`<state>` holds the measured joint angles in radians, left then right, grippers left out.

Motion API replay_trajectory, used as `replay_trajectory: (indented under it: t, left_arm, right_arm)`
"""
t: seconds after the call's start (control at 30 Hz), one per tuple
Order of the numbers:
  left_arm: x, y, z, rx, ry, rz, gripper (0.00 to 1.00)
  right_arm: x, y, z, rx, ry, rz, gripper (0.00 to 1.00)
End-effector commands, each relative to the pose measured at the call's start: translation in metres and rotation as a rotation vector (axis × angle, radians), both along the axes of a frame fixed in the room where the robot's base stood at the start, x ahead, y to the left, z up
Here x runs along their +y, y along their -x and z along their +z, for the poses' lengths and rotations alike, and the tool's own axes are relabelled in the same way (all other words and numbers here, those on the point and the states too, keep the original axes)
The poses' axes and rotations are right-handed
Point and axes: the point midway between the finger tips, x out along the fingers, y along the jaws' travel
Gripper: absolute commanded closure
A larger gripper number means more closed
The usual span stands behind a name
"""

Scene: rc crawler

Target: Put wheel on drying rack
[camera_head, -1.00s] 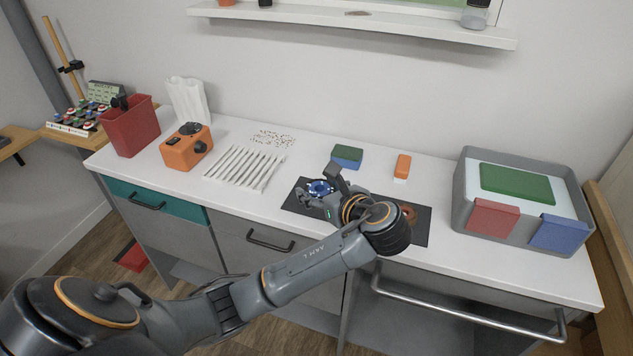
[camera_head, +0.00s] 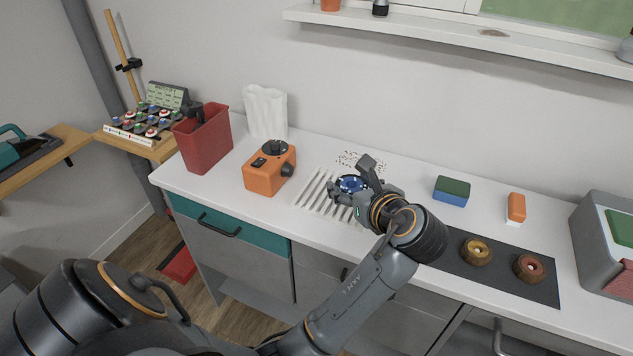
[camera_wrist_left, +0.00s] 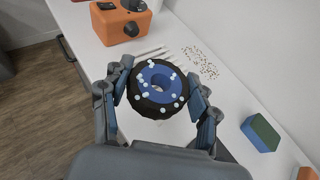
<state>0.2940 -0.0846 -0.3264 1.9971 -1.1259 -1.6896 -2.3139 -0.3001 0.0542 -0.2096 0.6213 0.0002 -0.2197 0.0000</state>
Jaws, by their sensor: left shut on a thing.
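My left gripper (camera_head: 350,190) is shut on a wheel with a blue hub (camera_head: 351,183) and black tyre. In the left wrist view the wheel (camera_wrist_left: 158,89) sits between the two fingers, with pale droplets on it. The white slatted drying rack (camera_head: 318,193) lies on the counter, just left of and partly behind the gripper. The wheel appears above the rack's right end; I cannot tell the gap. In the left wrist view the rack (camera_wrist_left: 150,50) shows partly behind the wheel. My right gripper is not in view.
An orange device (camera_head: 268,171) and a red bin (camera_head: 202,139) stand left of the rack. A yellow-hubbed wheel (camera_head: 477,251) and a red-brown-hubbed wheel (camera_head: 528,267) lie on a dark mat (camera_head: 505,279). A green-blue sponge (camera_head: 452,191) lies behind. A grey bin (camera_head: 590,232) stands at right.

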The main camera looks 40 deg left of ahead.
Motion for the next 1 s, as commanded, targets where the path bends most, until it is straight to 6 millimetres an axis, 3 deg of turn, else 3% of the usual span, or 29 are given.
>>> replay_trajectory:
  t: [0.2, 0.33, 0.6, 0.77, 1.0]
  left_arm:
    - [0.029, -0.026, -0.017, 0.006, -0.006, 0.003, 0.71]
    - [0.052, -0.049, -0.032, 0.006, -0.004, 0.002, 0.71]
    - [0.086, -0.082, -0.078, 0.005, -0.002, 0.001, 0.71]
    - [0.094, -0.091, -0.092, 0.003, -0.002, 0.000, 0.71]
    - [0.099, -0.095, -0.118, 0.007, -0.001, 0.000, 0.71]
  right_arm:
    - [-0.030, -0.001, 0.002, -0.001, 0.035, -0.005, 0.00]
    - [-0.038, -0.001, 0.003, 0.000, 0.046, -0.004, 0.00]
    - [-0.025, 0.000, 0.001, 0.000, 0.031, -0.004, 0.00]
    - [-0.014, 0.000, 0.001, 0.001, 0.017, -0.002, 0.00]
    - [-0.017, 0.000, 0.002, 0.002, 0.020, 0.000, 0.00]
